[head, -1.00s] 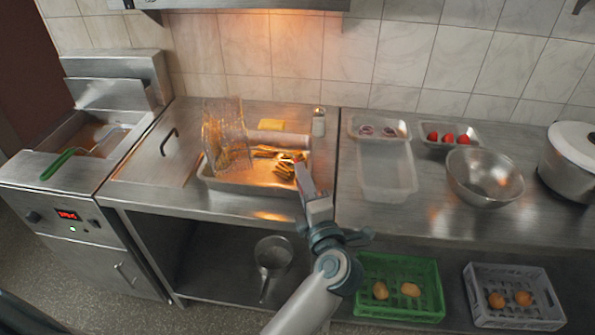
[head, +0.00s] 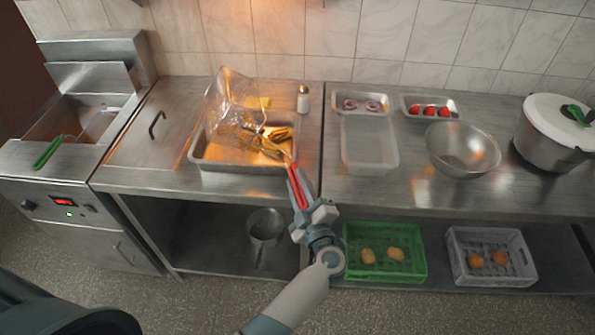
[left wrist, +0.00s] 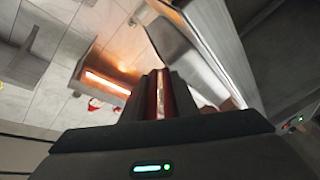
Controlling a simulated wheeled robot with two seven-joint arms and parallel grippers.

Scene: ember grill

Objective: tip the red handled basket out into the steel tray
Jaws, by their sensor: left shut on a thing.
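The wire basket (head: 229,97) is tipped steeply over the steel tray (head: 235,167), its mesh end raised at the upper left. Its red handle (head: 293,176) slopes down toward me into my left gripper (head: 299,194), which is shut on it. The red handle (left wrist: 161,92) also shows between the fingers of the left gripper (left wrist: 160,100) in the left wrist view. Golden-brown fries (head: 272,143) lie in the right part of the tray, under and beside the basket's lower end. Whether any remain in the mesh is unclear. My right gripper is not in view.
A fryer with a green-handled basket (head: 50,152) stands at the left. A shaker (head: 303,99) stands behind the tray. To the right are a clear container (head: 368,166), a steel bowl (head: 463,149) and a lidded pot (head: 545,148). Crates sit on the lower shelf.

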